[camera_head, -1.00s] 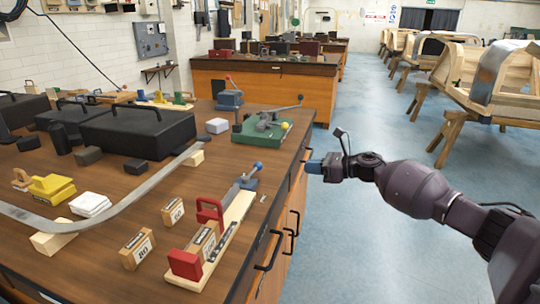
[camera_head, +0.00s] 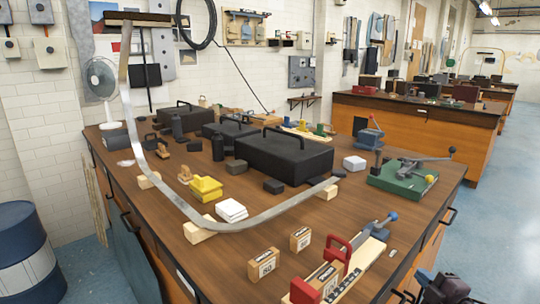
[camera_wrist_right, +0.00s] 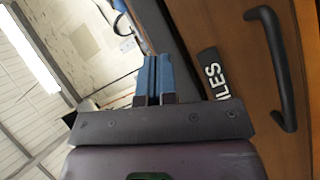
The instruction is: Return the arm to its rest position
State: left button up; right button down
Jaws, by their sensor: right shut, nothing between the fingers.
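My right gripper (camera_wrist_right: 153,80) is shut, with its blue fingertips together and nothing between them in the right wrist view. In the head view only a dark part of my right arm's end shows at the bottom right, beside the front of the wooden workbench (camera_head: 225,180); the fingertips are hard to make out there. My left arm and gripper are not in view.
A black drawer handle (camera_wrist_right: 275,65) and a "FILES" label (camera_wrist_right: 213,75) are close to the right gripper. The bench holds a curved metal strip (camera_head: 135,130), black cases (camera_head: 283,155), a red-ended wooden jig (camera_head: 335,265) and a green-based tool (camera_head: 403,178). Blue floor (camera_head: 490,220) is open at right.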

jog(key=s+a+f+m+g+h, duration=0.1)
jog(key=s+a+f+m, duration=0.3)
jog(key=s, duration=0.6)
jog(key=s+a+f+m+g+h+p, duration=0.1)
jog(key=s+a+f+m+g, duration=0.2)
jog(key=s+f+m, duration=0.3)
jog(key=s+a+f+m+g+h+p, duration=0.1)
jog(key=s+a+f+m, duration=0.4)
jog(key=s, duration=1)
jog(key=shift+s+a+f+g, duration=0.25)
jog(key=shift+f+g, duration=0.1)
jog(key=shift+g, duration=0.15)
